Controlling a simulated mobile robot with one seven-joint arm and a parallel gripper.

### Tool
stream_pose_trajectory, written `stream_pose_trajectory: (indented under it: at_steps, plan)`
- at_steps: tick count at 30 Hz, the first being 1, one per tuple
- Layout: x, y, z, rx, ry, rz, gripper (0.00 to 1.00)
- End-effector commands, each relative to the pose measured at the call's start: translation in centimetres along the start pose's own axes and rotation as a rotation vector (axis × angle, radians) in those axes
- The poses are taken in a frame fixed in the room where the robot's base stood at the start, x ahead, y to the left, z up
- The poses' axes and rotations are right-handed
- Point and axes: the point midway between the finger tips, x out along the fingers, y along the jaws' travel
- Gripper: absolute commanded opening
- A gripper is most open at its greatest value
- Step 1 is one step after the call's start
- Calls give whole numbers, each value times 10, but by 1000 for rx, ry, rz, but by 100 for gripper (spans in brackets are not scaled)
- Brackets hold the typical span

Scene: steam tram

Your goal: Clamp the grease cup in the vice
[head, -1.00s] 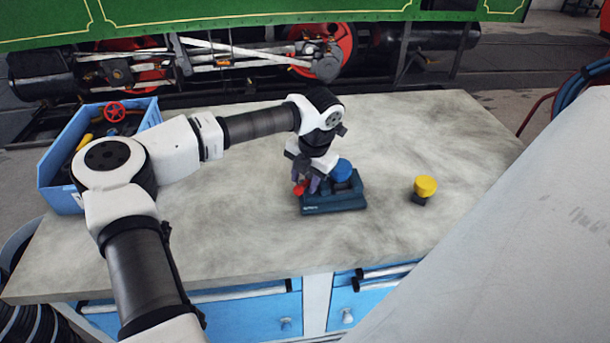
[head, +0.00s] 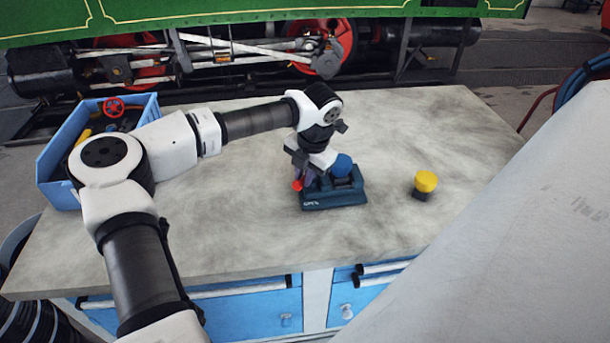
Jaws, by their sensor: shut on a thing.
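The dark teal vice (head: 345,199) sits on the bench top, near the middle. A grease cup with a round blue cap (head: 342,165) stands at the vice's jaws; whether the jaws touch it is too small to tell. A similar cup with a yellow cap (head: 425,181) stands upright on the bench to the right, apart from the vice. My gripper (head: 302,177) points down at the vice's left end. It is shut at the vice's red-tipped handle (head: 297,185); the fingers are small and partly hidden by my wrist.
A blue crate (head: 58,160) with a red handwheel (head: 113,107) and other parts stands at the bench's left end, behind my arm. A large pale surface (head: 510,240) fills the lower right.

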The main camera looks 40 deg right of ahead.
Motion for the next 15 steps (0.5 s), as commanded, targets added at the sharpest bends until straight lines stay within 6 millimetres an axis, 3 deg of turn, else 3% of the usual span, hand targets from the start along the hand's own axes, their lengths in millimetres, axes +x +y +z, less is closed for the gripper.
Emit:
stream_pose_trajectory:
  at_steps: [15]
  plan:
    - [6, 13, 1, 404, -83, 2, 0]
